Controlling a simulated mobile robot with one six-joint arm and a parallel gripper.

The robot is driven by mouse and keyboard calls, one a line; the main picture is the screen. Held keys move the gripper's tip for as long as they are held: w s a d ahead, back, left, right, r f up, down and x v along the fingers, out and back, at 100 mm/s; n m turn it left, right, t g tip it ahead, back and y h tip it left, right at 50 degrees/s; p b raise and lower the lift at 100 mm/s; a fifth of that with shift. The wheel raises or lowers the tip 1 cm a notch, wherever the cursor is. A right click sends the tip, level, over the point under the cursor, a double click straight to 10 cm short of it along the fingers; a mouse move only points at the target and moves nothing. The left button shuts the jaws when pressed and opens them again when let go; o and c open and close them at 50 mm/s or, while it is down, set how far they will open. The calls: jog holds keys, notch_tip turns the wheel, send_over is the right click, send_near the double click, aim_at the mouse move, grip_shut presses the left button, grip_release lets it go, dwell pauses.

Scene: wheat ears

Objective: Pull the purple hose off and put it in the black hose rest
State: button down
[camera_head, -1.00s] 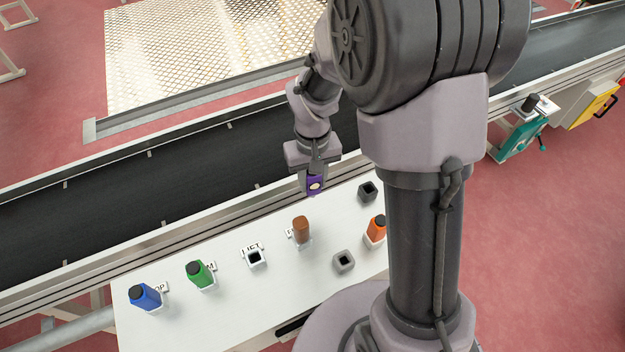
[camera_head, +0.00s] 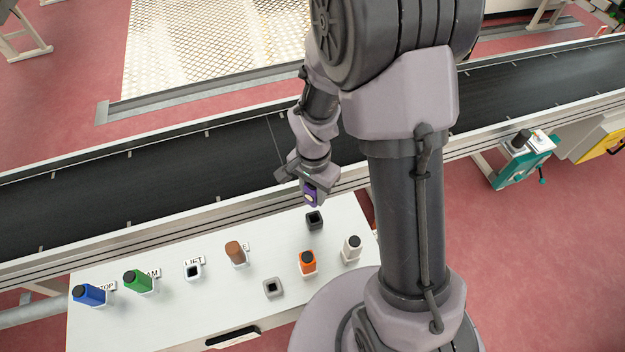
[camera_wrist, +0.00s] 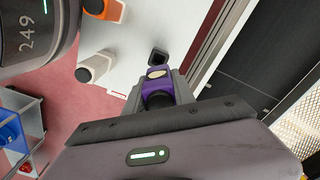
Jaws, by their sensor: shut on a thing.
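The purple hose (camera_head: 311,194) is a short purple block with a pale oval mark. My gripper (camera_head: 308,186) is shut on it and holds it above the far edge of the white table. In the wrist view the purple hose (camera_wrist: 158,84) sits between the fingers of my gripper (camera_wrist: 160,95). The black hose rest (camera_head: 314,220) is a small dark square socket with an open top, just below the purple hose in the head view. It also shows in the wrist view (camera_wrist: 159,56), just beyond the hose, apparently apart from it. It looks empty.
The white table (camera_head: 215,305) also bears blue (camera_head: 91,294), green (camera_head: 138,281), brown (camera_head: 236,254), orange (camera_head: 307,263) and white (camera_head: 352,248) pieces. An empty white socket (camera_head: 193,271) and a grey socket (camera_head: 272,288) stand among them. A conveyor (camera_head: 170,165) runs behind.

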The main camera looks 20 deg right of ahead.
aim_at(314, 205)
jog(key=shift+s+r+m, duration=0.1)
jog(key=shift+s+m, duration=0.1)
jog(key=shift+m, duration=0.4)
jog(key=shift+d, duration=0.1)
notch_tip(314, 205, down, 6)
jog(key=b, duration=0.5)
jog(key=shift+r+b, duration=0.1)
jog(key=shift+b, duration=0.2)
jog(key=shift+b, duration=0.35)
dwell(0.4)
jog(key=shift+f+b, duration=1.95)
jog(key=shift+f, duration=0.2)
jog(key=c, duration=1)
grip_release()
jog(key=shift+r, duration=0.1)
jog(key=shift+o, duration=0.2)
